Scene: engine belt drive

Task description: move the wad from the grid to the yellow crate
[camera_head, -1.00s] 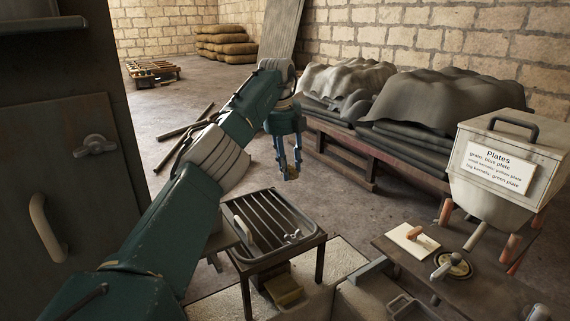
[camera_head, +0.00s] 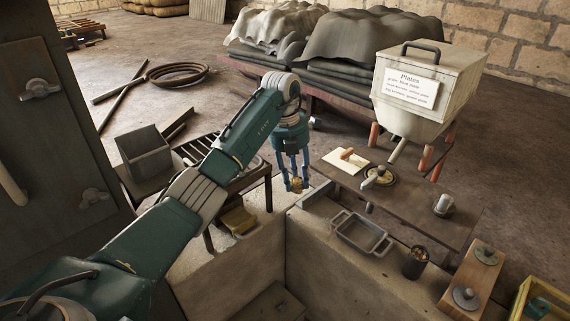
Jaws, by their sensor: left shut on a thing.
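My left gripper (camera_head: 294,186) is shut on a small yellow-brown wad (camera_head: 297,184) and holds it in the air, pointing down. In the picture it is right of the grid and above the near end of the low bench. The grid (camera_head: 257,163), a barred metal tray on a dark stand, is partly hidden behind my left arm. My right gripper is not in view.
A low bench (camera_head: 415,205) holds a white plate and a round disc with handles. A grey handled tray (camera_head: 361,233) and a dark cup (camera_head: 415,262) stand nearer. A wooden board with metal knobs (camera_head: 484,255) lies left of the crate. A white hopper (camera_head: 425,95) stands behind.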

